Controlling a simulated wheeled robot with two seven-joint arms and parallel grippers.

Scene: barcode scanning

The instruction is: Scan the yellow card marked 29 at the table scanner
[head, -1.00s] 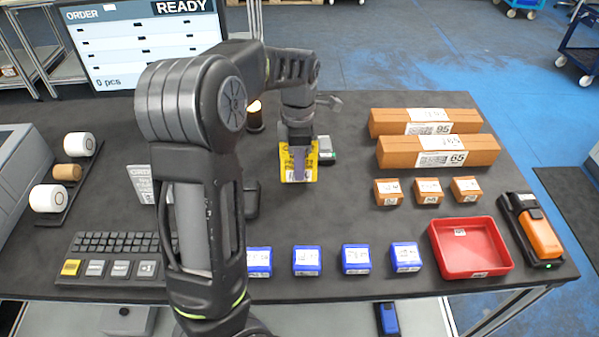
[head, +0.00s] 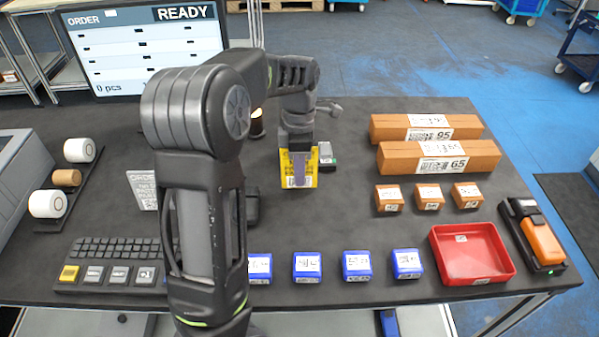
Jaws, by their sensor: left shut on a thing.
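My left gripper (head: 299,165) is shut on the yellow card (head: 286,176). It holds the card upright over the middle of the table, and the fingers cover the card's centre, so its number does not show. A barcode strip shows along the card's lower edge. A small dark device with a pale top (head: 325,152) is just right of and behind the card; I cannot tell whether it is the table scanner. A dark block (head: 252,205) is partly hidden behind my left arm. My right gripper is not in view.
Long orange boxes (head: 440,155) and small orange boxes (head: 429,197) are at the right. Several blue boxes (head: 307,265) line the front. A red tray (head: 470,250) and an orange handheld device (head: 540,240) are at front right. A keyboard (head: 115,260) and a screen reading READY (head: 145,50) are left.

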